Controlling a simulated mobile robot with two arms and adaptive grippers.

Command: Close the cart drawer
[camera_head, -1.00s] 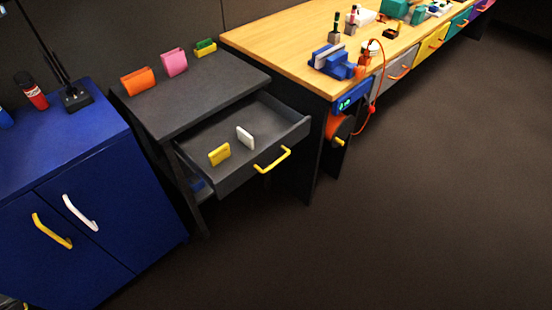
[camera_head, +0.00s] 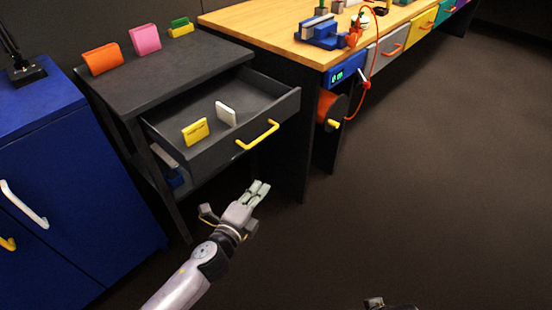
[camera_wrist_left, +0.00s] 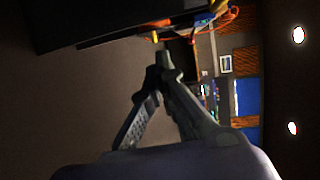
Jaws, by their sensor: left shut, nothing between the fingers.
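The dark grey cart drawer (camera_head: 284,107) stands pulled out from the cart (camera_head: 160,80) in the head view. Its yellow handle (camera_head: 259,136) is on the front panel. A yellow card-like piece (camera_head: 195,131) and a white one (camera_head: 226,114) stand in the drawer. My left gripper (camera_head: 262,190) is in front of and below the drawer, apart from the handle. It is shut and empty; its fingertips also meet in the left wrist view (camera_wrist_left: 158,70). A small dark part at the bottom edge of the head view may be my right arm; its fingers are not visible.
A blue cabinet (camera_head: 75,180) stands left of the cart. A wooden workbench (camera_head: 270,25) stands to the right, with an orange reel (camera_head: 328,107) and red cable (camera_head: 378,70) at its near end. Open floor (camera_head: 430,180) lies in front.

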